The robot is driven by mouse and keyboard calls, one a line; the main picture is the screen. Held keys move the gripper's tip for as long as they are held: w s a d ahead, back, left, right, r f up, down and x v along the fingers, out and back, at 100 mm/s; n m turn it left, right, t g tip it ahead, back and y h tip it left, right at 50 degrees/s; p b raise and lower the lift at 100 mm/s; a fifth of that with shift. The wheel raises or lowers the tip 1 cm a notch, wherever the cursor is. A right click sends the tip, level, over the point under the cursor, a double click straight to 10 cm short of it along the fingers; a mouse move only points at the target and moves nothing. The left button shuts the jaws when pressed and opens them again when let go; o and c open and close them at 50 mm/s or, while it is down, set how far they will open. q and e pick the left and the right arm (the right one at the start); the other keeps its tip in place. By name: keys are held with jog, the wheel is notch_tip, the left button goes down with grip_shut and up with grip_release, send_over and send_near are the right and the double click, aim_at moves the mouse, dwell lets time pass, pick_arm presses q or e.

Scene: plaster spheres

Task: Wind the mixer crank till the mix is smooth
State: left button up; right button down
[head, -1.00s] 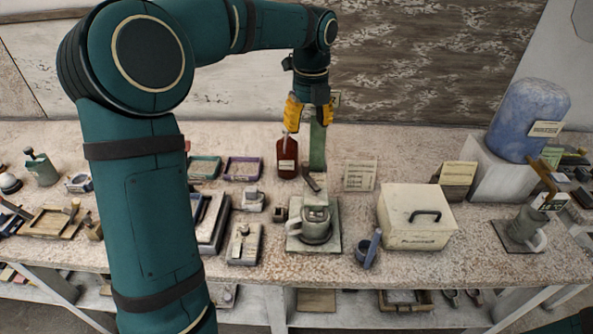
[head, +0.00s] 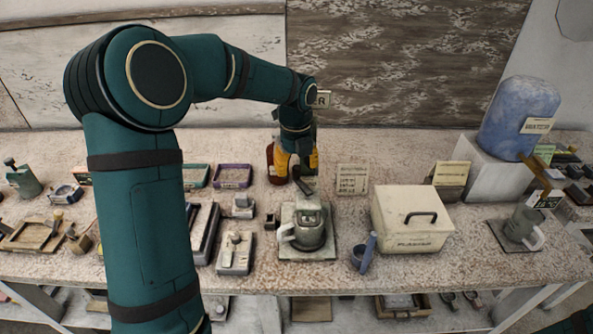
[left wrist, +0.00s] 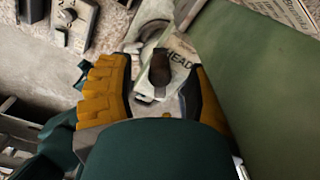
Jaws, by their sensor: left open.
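The mixer stands mid-bench: a grey jug (head: 308,235) with its handle to the left sits on a square base (head: 310,254). The mixer head (left wrist: 180,52), labelled "HEAD", shows in the left wrist view. The crank's dark brown knob (left wrist: 160,70) stands between my left gripper's two yellow fingers, with gaps on both sides. My left gripper (head: 293,170) is open, low over the back of the mixer, and hides part of it in the head view. A broad green surface, seemingly the mixer's column (left wrist: 260,90), fills the wrist view's right side. The mix cannot be seen.
A brown bottle (head: 274,165) stands close behind my left gripper. A cream box (head: 412,218) and small blue-grey cup (head: 364,252) are to the right. A grey switch block (head: 236,252) lies left. A second jug (head: 523,228) and blue tank (head: 519,120) stand far right.

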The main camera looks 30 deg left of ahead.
pick_arm(q)
jog(key=shift+f, duration=0.5)
grip_shut()
jog(key=shift+s+r, duration=0.1)
